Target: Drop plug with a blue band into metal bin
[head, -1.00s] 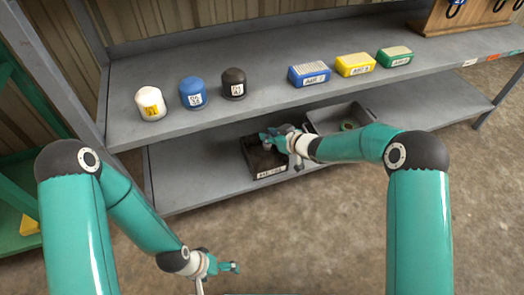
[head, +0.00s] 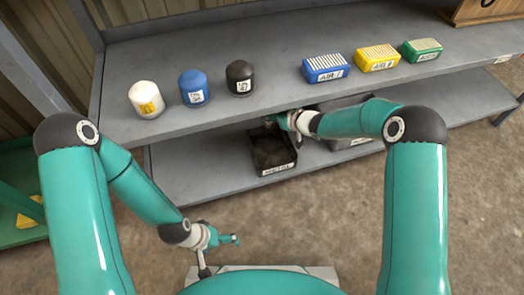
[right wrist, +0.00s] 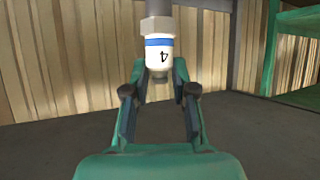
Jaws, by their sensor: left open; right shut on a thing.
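The plug (right wrist: 160,55) shows in the right wrist view as a white body with a blue band and a 4, upside down, below a grey hex part and a grey shaft. My right gripper (right wrist: 159,80) is shut on it. In the head view my right gripper (head: 284,121) is at the back of a dark, open bin (head: 278,169), partly hidden by the upper shelf's edge. The bin's front label is too small to read surely. My left gripper (head: 231,239) is open and empty, low in front of the shelves.
A second, grey bin (head: 352,143) stands to the right, partly behind my right arm. White (head: 146,99), blue (head: 194,88) and black (head: 240,77) capped containers and blue (head: 325,68), yellow (head: 377,58) and green (head: 422,50) boxes stand on the upper shelf (head: 270,55).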

